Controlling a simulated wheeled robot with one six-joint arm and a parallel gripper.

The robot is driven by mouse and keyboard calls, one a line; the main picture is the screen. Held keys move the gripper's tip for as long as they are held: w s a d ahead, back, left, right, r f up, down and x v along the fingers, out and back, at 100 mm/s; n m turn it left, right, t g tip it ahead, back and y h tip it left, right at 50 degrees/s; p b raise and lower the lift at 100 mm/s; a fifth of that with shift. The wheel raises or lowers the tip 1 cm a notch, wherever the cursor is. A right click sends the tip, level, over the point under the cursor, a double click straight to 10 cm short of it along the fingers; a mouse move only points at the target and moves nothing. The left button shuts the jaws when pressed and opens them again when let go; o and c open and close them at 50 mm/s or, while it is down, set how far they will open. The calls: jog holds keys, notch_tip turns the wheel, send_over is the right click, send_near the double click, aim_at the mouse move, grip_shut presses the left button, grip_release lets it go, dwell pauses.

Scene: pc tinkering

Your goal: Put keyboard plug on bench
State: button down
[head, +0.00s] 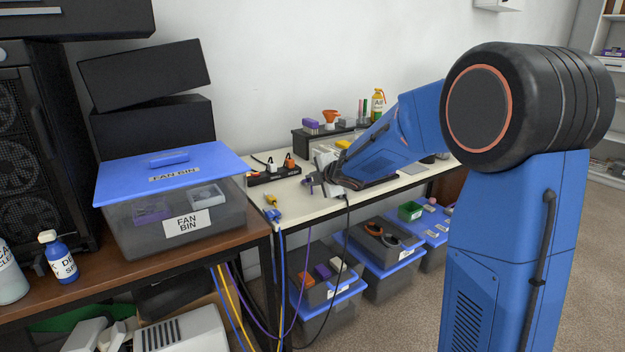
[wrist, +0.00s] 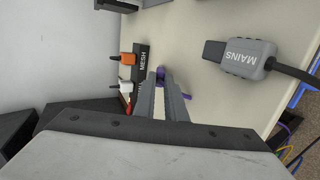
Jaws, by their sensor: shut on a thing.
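My gripper (wrist: 162,88) is shut on a small purple piece, which I take to be the keyboard plug (wrist: 160,73). Most of the plug is hidden by the fingers, and no label on it can be read. In the head view my gripper (head: 313,182) is low over the left part of the cream bench (head: 310,208). In the wrist view the bench top (wrist: 205,120) lies behind the fingers. I cannot tell whether the plug touches it. A purple cable hangs below the bench's front edge.
A grey MAINS plug (wrist: 247,58) with a black cable lies right of the fingers. A power strip (head: 272,175) with orange and white plugs stands left of them in the wrist view. Yellow and blue plugs (head: 271,207) sit at the bench's left edge. Bins stand below.

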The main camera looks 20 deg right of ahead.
jog(key=c, duration=1.7)
grip_release()
jog(key=shift+s, duration=0.1)
jog(key=v, duration=1.7)
jog(key=shift+s, duration=0.15)
